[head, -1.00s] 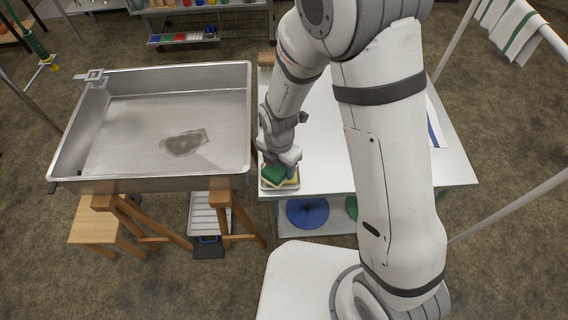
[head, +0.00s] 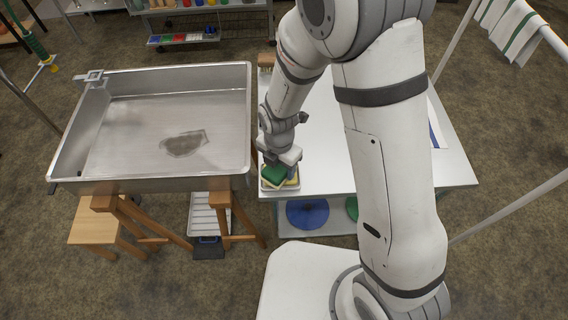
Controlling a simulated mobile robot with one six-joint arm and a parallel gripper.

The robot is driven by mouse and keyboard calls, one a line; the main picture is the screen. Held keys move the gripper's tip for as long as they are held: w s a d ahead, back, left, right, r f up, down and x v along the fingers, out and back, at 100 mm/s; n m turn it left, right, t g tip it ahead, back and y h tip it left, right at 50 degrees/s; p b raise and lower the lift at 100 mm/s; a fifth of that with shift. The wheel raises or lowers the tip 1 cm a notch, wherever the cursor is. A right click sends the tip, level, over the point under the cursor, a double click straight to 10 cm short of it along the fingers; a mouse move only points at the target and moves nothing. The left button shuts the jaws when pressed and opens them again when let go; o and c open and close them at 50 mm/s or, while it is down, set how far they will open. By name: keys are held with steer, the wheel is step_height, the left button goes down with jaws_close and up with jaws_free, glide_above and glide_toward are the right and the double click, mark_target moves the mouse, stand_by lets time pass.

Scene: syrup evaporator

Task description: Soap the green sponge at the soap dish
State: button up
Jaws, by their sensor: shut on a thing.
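The green sponge (head: 274,174) is at the near left corner of the white table, under my gripper (head: 279,163). My gripper points down and is shut on the green sponge. The sponge is over a small pale tray (head: 281,188), and yellow pieces (head: 291,179) show beside it there. I cannot tell whether the green sponge touches them. No soap dish can be made out clearly; my arm hides part of the table.
A large steel pan (head: 120,120) with a dark stain (head: 184,143) stands on wooden legs to the left, close to the white table (head: 320,170). A blue disc (head: 307,212) lies on the shelf below. A striped towel (head: 512,30) hangs at the upper right.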

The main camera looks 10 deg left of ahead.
steer(key=shift+r+p, duration=2)
steer(key=shift+r, duration=1.4)
steer(key=shift+w+d+f, duration=0.1)
steer(key=w+d+f+m, duration=0.1)
steer(key=w+d+m, duration=0.3)
steer(key=d+m, duration=0.3)
steer(key=w+d+f+m+b, duration=0.1)
steer(key=w+d+m, duration=0.4)
steer(key=d+m, duration=0.3)
steer(key=w+d+f+m, duration=0.1)
steer(key=w+d+m, duration=0.3)
steer(key=d+m, duration=0.4)
steer(key=shift+w+f+m, duration=0.15)
steer(key=shift+m, duration=1.4)
steer(key=shift+w+f+m, duration=0.1)
steer(key=shift+m, duration=1.45)
steer(key=shift+w+d+f+m, duration=0.1)
steer(key=shift+w+d+m, duration=0.05)
steer(key=shift+d+m, duration=0.6)
steer(key=shift+a, duration=0.1)
